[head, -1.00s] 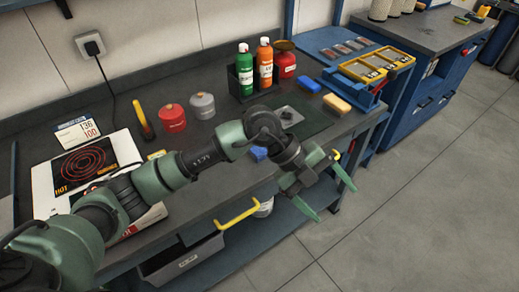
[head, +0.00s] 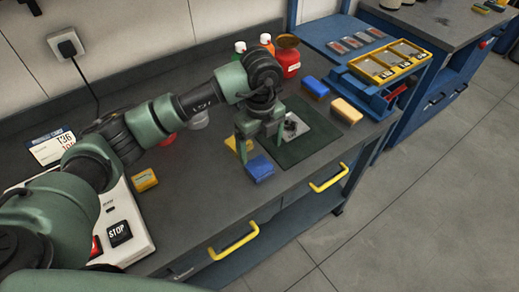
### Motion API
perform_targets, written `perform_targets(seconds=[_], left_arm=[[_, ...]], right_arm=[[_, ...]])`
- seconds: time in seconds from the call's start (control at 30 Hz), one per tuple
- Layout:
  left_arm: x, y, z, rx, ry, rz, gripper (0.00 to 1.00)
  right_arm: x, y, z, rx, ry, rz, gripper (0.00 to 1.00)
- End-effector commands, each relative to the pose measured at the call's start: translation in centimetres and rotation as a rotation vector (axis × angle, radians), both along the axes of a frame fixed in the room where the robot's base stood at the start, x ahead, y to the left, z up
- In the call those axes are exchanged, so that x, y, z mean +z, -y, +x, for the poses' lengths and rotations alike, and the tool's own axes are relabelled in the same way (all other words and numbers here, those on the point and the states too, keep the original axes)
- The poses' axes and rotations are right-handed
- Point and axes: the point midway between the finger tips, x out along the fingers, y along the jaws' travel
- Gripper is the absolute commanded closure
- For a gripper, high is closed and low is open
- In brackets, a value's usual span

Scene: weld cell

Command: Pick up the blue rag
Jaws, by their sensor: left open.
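A blue folded piece (head: 260,168), which looks like the blue rag, lies on the dark bench top near its front edge. My left gripper (head: 261,140) is open, with its fingers pointing down just behind the blue piece in the head view. Nothing shows between the fingers. I cannot tell whether a finger touches the piece. A second blue block-like piece (head: 316,87) lies farther back, beside an orange-yellow one (head: 343,108). My right gripper is not in view.
A yellow piece (head: 236,144) lies partly hidden behind the left finger. A dark green mat (head: 297,152) with a metal part is to the right. A red can (head: 287,62) and bottles stand behind. Yellow drawer handles (head: 234,241) stick out in front.

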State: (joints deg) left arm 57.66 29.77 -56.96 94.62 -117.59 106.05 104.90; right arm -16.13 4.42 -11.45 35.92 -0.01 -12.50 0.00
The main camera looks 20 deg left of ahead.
Motion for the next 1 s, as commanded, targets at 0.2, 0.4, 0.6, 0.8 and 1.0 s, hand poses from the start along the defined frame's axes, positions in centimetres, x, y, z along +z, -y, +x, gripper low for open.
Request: perform_targets(seconds=[0.2,0.4,0.6,0.8,1.0], left_arm=[[-1.4,0.0,-0.1,-0.001,-0.003,-0.001,0.15],[-3.5,-0.1,-0.2,-0.001,-0.005,-0.002,0.15],[-6.6,-0.4,-0.3,-0.001,-0.004,-0.002,0.15],[-7.9,-0.4,-0.2,-0.002,0.0,-0.003,0.15],[-7.8,-0.4,-0.2,-0.003,0.0,-0.003,0.26]], right_arm=[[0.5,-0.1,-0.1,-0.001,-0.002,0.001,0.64],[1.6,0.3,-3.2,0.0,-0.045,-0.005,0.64],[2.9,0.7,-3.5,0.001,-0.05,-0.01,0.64],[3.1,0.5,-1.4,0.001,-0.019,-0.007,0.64],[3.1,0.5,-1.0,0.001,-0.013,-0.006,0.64]])
